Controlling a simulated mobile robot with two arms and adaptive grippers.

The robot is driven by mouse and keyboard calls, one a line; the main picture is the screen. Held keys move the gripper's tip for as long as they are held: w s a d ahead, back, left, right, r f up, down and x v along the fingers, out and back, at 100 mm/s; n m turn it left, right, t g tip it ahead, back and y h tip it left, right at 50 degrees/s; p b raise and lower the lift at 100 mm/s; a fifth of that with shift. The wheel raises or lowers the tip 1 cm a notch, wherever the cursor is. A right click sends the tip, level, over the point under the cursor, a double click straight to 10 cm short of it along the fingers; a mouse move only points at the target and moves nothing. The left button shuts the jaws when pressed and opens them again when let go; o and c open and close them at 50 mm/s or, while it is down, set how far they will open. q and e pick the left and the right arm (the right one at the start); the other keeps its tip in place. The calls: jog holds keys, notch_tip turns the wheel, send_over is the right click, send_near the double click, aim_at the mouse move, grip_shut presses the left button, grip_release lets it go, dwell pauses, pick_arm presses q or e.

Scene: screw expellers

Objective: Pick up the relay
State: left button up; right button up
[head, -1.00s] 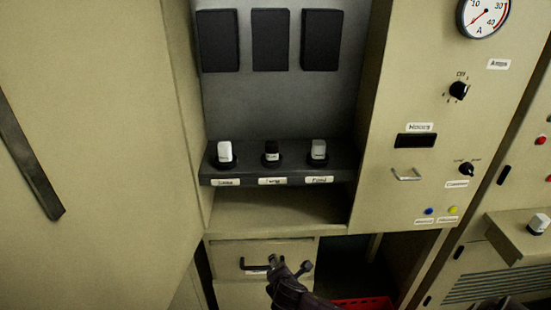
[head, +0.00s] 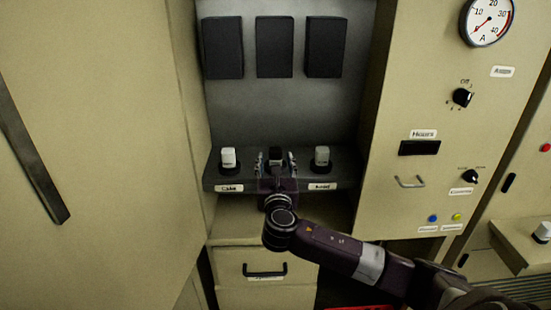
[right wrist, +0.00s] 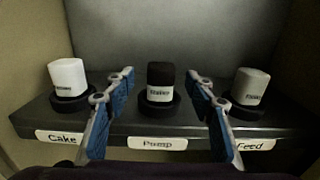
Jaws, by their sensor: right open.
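Three relays stand upright in round black sockets on a dark shelf (head: 345,178). The left one (head: 228,158) is white, the middle one (head: 275,153) is black, and the right one (head: 321,156) is light grey. In the right wrist view, the black relay (right wrist: 160,75) stands above the "Pump" label, the white relay (right wrist: 67,75) by "Cake" and the grey relay (right wrist: 250,86) by "Feed". My right gripper (head: 275,163) is open, its fingers to either side of the black relay, with gaps showing. Its fingers also show in the right wrist view (right wrist: 160,88). My left gripper is out of view.
Three black panels (head: 274,47) are on the back wall above the shelf. Cabinet walls close in the niche on both sides. A drawer with a black handle (head: 265,272) is below. Another white relay (head: 542,231) stands on a ledge at the far right.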

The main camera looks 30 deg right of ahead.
aim_at(276, 158)
jog(key=shift+f+p+x, duration=0.1)
jog(key=shift+p+x, duration=0.15)
jog(key=shift+x, duration=0.85)
jog(key=shift+f+p+x, duration=0.15)
jog(key=shift+p+x, duration=0.1)
jog(key=shift+x, duration=0.8)
jog(key=shift+d, duration=0.1)
jog(key=c, duration=1.3)
